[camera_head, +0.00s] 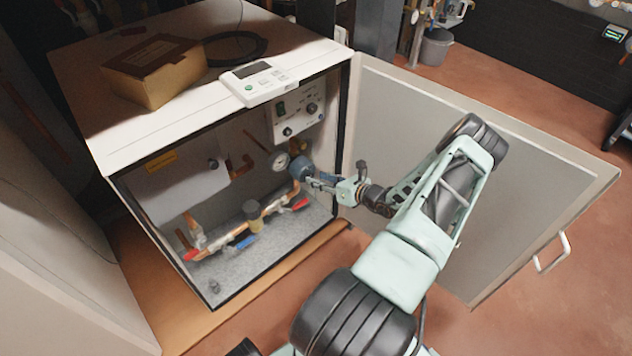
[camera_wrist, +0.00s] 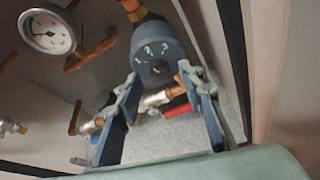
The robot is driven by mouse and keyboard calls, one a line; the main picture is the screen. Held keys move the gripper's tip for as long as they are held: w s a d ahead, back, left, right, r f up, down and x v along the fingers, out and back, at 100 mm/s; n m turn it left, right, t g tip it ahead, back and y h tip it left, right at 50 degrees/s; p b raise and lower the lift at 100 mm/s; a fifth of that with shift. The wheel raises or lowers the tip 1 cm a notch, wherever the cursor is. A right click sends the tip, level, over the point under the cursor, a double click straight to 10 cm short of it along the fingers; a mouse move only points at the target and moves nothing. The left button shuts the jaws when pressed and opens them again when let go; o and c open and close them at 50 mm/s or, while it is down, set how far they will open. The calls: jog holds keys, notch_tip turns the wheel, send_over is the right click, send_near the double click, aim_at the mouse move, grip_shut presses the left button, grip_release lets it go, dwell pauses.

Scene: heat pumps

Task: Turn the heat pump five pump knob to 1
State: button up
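The pump (camera_head: 301,167) is a blue-grey round body on copper pipe inside the open heat pump cabinet. In the wrist view the pump (camera_wrist: 156,38) faces me with white markings around a small dark knob (camera_wrist: 159,67) low on its face. I cannot read which number the knob points to. My gripper (camera_head: 312,180) is just in front of the pump. In the wrist view my gripper (camera_wrist: 158,76) is open, one finger on each side of the knob's lower area, with nothing held between them. I cannot tell whether either fingertip touches the pump.
A round gauge (camera_wrist: 47,31) sits left of the pump. Valves with red handles (camera_head: 300,204) and blue handles (camera_head: 246,242) lie below. A control panel (camera_head: 298,108) is above. The open cabinet door (camera_head: 520,180) stands right, behind my arm. A cardboard box (camera_head: 155,70) rests on top.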

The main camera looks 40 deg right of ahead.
jog(key=shift+x, duration=0.95)
jog(key=shift+c, duration=0.3)
grip_shut()
jog(key=shift+r, duration=0.1)
